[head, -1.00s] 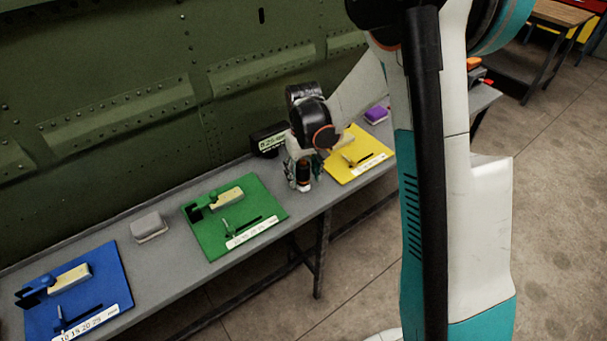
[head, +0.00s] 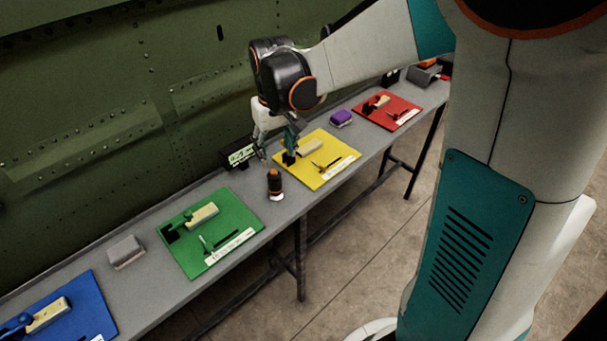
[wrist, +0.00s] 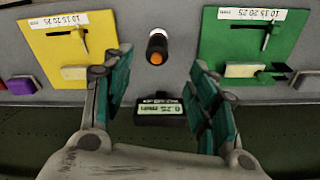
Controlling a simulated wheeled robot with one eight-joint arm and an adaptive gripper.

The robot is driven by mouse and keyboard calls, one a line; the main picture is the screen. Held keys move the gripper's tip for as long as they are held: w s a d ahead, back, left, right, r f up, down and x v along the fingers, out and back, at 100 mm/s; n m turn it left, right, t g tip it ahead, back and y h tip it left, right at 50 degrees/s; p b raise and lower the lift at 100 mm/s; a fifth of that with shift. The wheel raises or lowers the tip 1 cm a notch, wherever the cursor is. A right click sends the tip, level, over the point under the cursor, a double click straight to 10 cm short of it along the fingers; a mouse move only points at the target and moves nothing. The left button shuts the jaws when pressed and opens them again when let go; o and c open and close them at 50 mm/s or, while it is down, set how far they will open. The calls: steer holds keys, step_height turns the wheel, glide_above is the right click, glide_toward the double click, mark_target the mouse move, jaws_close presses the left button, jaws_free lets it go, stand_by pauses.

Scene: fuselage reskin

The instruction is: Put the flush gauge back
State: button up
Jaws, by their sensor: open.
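A small black cylinder with an orange band and pale base, seemingly the flush gauge (head: 275,185), stands upright on the grey bench between the green and yellow mats. In the wrist view the gauge (wrist: 156,47) shows its orange top, just beyond and between the fingertips. A black display box (head: 240,154) sits behind it at the wall side; in the wrist view the box (wrist: 160,110) reads 0.25 mm. My gripper (head: 276,152) is open and empty, above the bench behind the gauge, its teal-padded fingers (wrist: 163,62) apart and not touching it.
The yellow mat (head: 341,171) and green mat (head: 250,221) hold tools on either side. A purple block (head: 341,118), red mat (head: 371,119), grey block (head: 126,252) and blue mat (head: 98,314) lie along the bench. The riveted green wall (head: 110,110) rises close behind.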

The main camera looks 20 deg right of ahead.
steer(key=s+r+t, duration=0.3)
steer(key=s, duration=0.6)
steer(key=s+r+t, duration=0.3)
steer(key=s+r, duration=0.1)
steer(key=s, duration=0.6)
steer(key=shift+s+r+m, duration=0.25)
steer(key=shift+m, duration=0.05)
